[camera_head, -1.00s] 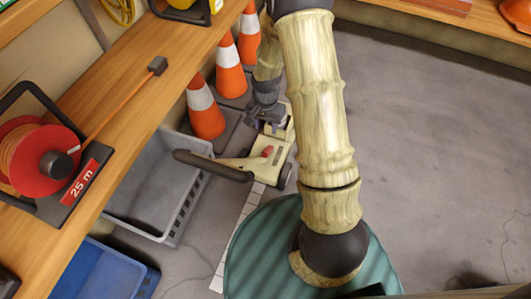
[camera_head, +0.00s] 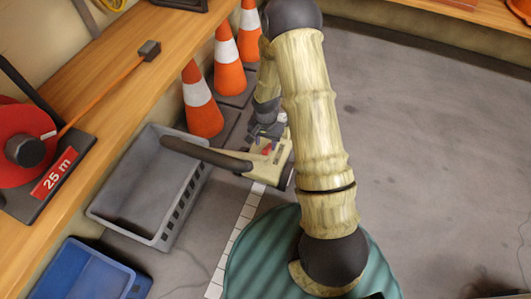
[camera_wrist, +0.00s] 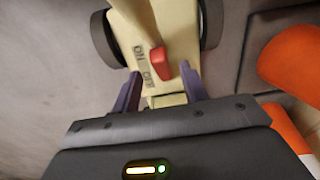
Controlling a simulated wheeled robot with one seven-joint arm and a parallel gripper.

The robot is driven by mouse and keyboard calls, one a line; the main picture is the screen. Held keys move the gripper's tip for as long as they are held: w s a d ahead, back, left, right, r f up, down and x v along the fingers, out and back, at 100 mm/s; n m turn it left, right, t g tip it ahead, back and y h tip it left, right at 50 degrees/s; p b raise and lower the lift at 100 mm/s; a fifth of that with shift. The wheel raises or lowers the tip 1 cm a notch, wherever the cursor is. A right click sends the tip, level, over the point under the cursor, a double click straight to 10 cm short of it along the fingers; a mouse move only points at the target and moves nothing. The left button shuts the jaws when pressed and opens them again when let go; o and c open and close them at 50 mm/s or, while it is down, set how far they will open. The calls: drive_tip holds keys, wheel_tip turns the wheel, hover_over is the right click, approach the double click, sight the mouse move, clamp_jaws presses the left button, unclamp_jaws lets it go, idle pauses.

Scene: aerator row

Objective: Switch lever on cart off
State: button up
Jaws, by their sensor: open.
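The cart is a cream wheeled aerator (camera_head: 250,171) with a long dark handle (camera_head: 205,152), standing on the floor. Its red lever (camera_head: 267,149) shows small beside my gripper (camera_head: 271,134) in the head view. In the wrist view the lever (camera_wrist: 160,63) stands on the cream body (camera_wrist: 175,25), to the right of ON and OFF lettering. My gripper (camera_wrist: 162,88) is open, with its two purple-grey fingers on either side just short of the lever. The lever seems not to be gripped. I cannot tell its exact setting.
Orange-and-white cones (camera_head: 203,105) stand in a row behind and left of the cart. A grey crate (camera_head: 110,215) and a blue crate (camera_head: 95,275) are at left, below a wooden shelf (camera_head: 110,90) with a red cable reel (camera_head: 20,150). The floor at right is clear.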

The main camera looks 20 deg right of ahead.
sight(266, 149)
wheel_tip(266, 149, down, 5)
drive_tip(key=b, duration=0.2)
drive_tip(key=shift+s+b, duration=0.1)
drive_tip(key=shift+b, duration=0.2)
clamp_jaws()
